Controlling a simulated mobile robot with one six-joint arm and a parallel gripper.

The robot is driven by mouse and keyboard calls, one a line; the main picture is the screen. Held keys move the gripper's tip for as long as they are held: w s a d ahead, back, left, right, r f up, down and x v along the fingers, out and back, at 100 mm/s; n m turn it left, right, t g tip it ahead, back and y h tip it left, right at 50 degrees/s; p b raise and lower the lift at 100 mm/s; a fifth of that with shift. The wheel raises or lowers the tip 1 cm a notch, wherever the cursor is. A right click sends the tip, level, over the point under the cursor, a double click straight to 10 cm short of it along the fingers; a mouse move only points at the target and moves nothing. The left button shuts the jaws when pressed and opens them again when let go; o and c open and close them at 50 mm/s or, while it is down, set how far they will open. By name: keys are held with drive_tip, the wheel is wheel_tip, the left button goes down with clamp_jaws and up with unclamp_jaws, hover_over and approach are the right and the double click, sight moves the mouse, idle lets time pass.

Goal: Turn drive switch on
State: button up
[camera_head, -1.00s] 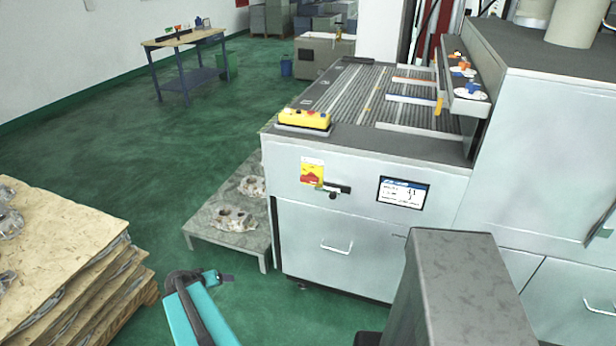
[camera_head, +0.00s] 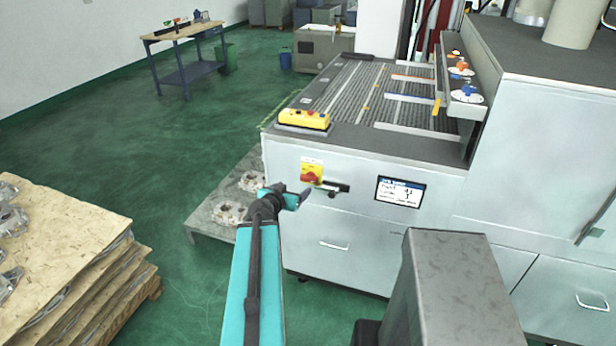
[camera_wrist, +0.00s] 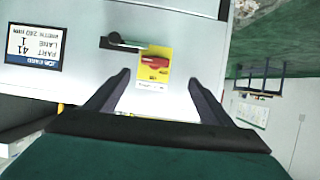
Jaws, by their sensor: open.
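The drive switch is a red rotary handle on a yellow plate (camera_head: 311,174) on the front panel of the grey machine. In the wrist view the yellow plate with its red handle (camera_wrist: 154,66) lies ahead, between and beyond my fingertips. The red handle lies roughly crosswise in that view. My gripper (camera_head: 303,195) is close to the panel, just below and left of the switch in the head view. In the wrist view my gripper (camera_wrist: 159,74) has its two dark fingers spread wide, with nothing between them. Contact with the switch does not show.
A black latch handle (camera_head: 336,188) sticks out right beside the switch. A yellow control box (camera_head: 303,119) sits on the machine's top edge. A low table with castings (camera_head: 229,212) and stacked boards (camera_head: 66,262) stand left.

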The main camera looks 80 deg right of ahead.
sight(309, 178)
drive_tip(key=shift+s+d+r, duration=0.25)
drive_tip(key=shift+s+r, duration=0.25)
drive_tip(key=shift+s, duration=0.1)
drive_tip(key=shift+s+d+f+b, duration=0.15)
drive_tip(key=shift+d+f+b, duration=0.2)
drive_tip(key=shift+b, duration=1)
drive_tip(key=d+b, duration=0.1)
drive_tip(key=b, duration=0.1)
drive_tip(key=shift+s+f+b, duration=0.1)
drive_tip(key=shift+f+b, duration=0.1)
drive_tip(key=shift+b, duration=0.1)
drive_tip(key=shift+d, duration=0.15)
drive_tip(key=shift+p+x, duration=1.8)
drive_tip(key=shift+x, duration=3.75)
drive_tip(key=shift+r, duration=0.2)
